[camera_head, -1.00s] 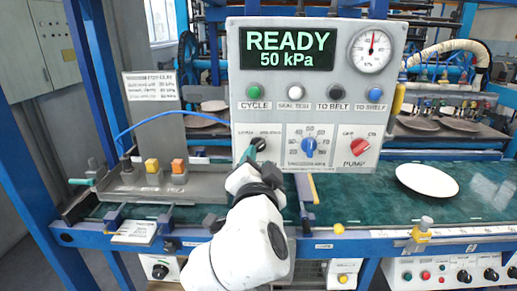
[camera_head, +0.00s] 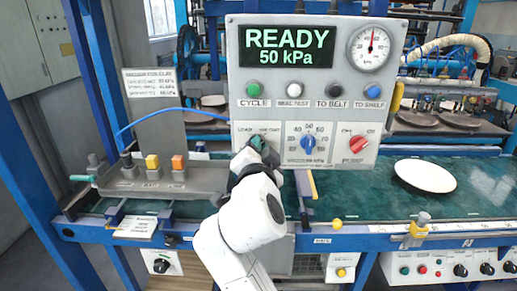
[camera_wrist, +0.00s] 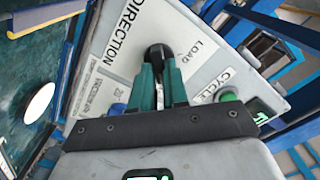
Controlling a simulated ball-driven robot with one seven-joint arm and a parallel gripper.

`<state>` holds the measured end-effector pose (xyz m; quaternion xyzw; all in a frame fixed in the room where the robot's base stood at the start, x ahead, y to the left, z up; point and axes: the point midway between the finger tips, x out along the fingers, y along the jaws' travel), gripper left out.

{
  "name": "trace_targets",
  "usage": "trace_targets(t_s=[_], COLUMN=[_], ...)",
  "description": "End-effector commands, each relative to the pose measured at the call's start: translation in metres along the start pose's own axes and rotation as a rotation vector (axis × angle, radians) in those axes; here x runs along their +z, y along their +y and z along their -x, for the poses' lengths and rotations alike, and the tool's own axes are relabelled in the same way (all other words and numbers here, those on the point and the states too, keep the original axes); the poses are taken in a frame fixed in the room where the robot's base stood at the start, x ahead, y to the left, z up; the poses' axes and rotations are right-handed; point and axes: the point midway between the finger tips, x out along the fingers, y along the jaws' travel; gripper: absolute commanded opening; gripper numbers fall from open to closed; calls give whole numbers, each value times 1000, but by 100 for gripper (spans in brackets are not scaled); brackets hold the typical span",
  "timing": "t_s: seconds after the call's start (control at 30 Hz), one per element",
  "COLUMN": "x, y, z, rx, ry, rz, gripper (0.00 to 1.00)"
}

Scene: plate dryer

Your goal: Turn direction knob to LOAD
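The direction knob (camera_wrist: 157,55) is black and sits on the grey control panel (camera_head: 240,90), at the lower left of its front in the head view. The LOAD label (camera_wrist: 185,43) is right of the knob in the wrist view, with the word DIRECTION at the upper left. My gripper (camera_wrist: 158,72) has its two green fingers on either side of the knob, seemingly closed on it. In the head view my gripper (camera_head: 258,147) covers most of the knob, so its pointer direction cannot be read.
The display reads READY, 50 kPa. The green CYCLE button (camera_head: 252,90) is above the knob. The blue vacuum knob (camera_head: 308,144) and red pump knob (camera_head: 358,143) are to its right. A tray with yellow (camera_head: 152,162) and orange (camera_head: 177,162) blocks stands left. A white plate (camera_head: 425,176) lies right.

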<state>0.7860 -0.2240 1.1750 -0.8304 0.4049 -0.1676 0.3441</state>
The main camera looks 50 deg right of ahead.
Motion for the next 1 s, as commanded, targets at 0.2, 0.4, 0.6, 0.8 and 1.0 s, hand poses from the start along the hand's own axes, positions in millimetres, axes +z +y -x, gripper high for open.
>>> trace_targets(t_s=[0.2, 0.4, 0.6, 0.8, 1.0], x=[0, 0, 0, 0, 0], y=[0, 0, 0, 0, -2], z=[0, 0, 0, 0, 0], rx=[1, 1, 2, 2, 2], ry=[0, 0, 0, 1, 0], rz=[0, 2, 39, 147, 319], gripper=[0, 0, 0, 0, 0])
